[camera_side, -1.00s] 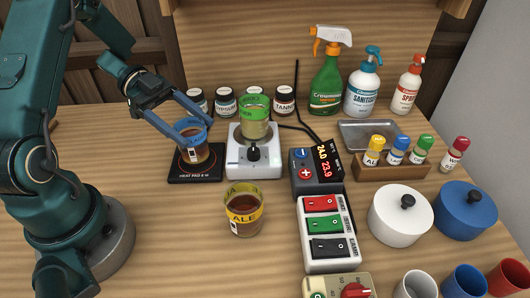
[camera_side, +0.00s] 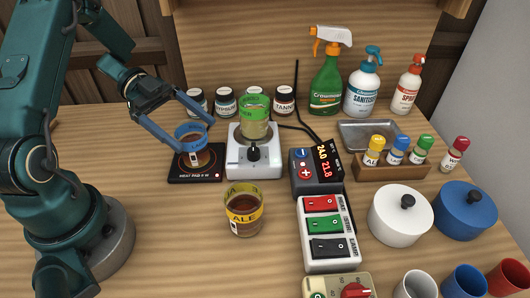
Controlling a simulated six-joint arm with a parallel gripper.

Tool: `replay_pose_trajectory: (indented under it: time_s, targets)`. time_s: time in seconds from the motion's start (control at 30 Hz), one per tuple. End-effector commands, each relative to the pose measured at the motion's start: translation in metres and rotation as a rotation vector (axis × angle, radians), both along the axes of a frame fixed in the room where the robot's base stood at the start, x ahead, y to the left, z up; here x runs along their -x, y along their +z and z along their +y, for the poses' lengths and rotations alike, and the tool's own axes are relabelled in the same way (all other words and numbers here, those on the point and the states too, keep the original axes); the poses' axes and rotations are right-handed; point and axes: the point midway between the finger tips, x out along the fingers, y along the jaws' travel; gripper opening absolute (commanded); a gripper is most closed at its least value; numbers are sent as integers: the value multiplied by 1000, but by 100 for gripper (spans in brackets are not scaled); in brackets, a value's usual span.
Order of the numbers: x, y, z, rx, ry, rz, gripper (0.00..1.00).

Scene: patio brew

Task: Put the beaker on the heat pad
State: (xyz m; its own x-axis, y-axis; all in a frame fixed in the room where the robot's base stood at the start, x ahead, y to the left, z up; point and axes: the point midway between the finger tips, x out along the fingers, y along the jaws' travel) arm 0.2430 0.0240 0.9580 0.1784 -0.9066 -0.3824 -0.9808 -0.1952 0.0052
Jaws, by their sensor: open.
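A beaker with a blue band (camera_side: 193,157) and brown liquid stands upright on the black heat pad (camera_side: 180,176). A small red light shows at the pad's front right corner. My gripper (camera_side: 195,136) is open, with one finger on each side of the beaker's upper part and apparently clear of it. A second beaker with a yellow band (camera_side: 244,213) stands on the table in front. A third beaker with a green band (camera_side: 256,118) stands on the white stirrer (camera_side: 254,162).
A controller with a lit display (camera_side: 317,171) and a switch strip (camera_side: 328,235) stand right of the stirrer. Several labelled jars (camera_side: 226,101) line the back. A white pot (camera_side: 400,215) and a blue pot (camera_side: 466,210) stand at right.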

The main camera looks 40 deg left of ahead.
Motion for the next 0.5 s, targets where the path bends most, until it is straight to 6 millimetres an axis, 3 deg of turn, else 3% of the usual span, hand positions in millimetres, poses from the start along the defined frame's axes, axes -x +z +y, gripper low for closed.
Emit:
replay_pose_trajectory:
  time_s: [0.5]
  targets:
    - [16, 33, 82, -3, 3, 0, 100]
